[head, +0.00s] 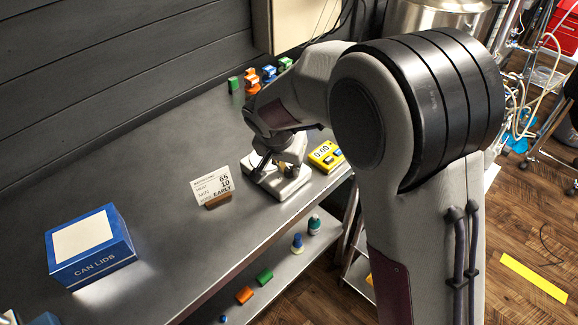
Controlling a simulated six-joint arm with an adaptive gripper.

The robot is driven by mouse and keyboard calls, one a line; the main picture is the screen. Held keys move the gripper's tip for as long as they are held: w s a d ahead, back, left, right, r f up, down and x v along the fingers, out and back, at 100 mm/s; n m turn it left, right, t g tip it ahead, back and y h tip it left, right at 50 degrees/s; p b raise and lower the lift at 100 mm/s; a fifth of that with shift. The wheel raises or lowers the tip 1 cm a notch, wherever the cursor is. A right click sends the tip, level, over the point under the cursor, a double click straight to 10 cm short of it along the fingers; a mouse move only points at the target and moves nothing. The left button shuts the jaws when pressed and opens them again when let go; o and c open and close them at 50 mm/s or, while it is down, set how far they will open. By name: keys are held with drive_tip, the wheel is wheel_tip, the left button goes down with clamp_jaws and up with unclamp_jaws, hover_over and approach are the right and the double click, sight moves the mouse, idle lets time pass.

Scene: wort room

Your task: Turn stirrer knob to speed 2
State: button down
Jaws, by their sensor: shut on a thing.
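The stirrer (287,187) is a pale, low, square device on the grey bench, near its front edge. My gripper (263,168) points down over the stirrer's left part, below my bent wrist. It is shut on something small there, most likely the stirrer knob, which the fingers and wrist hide. The knob's pointer and the speed marks cannot be made out from this view. A white card (212,184) in a wooden stand, with printed lines including 65, 10 and EARLY, stands just left of the stirrer.
A yellow timer (325,156) reading 0:00 sits close right of the stirrer. A blue CAN LIDS box (90,247) stands at the left. Small coloured items stand at the back, and several more on a lower shelf (281,262). The bench between box and card is clear.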

drive_tip(key=shift+m, duration=0.4)
drive_tip(key=c, duration=1.9)
unclamp_jaws()
drive_tip(key=shift+r, duration=0.15)
drive_tip(key=shift+v, duration=5.9)
drive_tip(key=shift+a, duration=0.2)
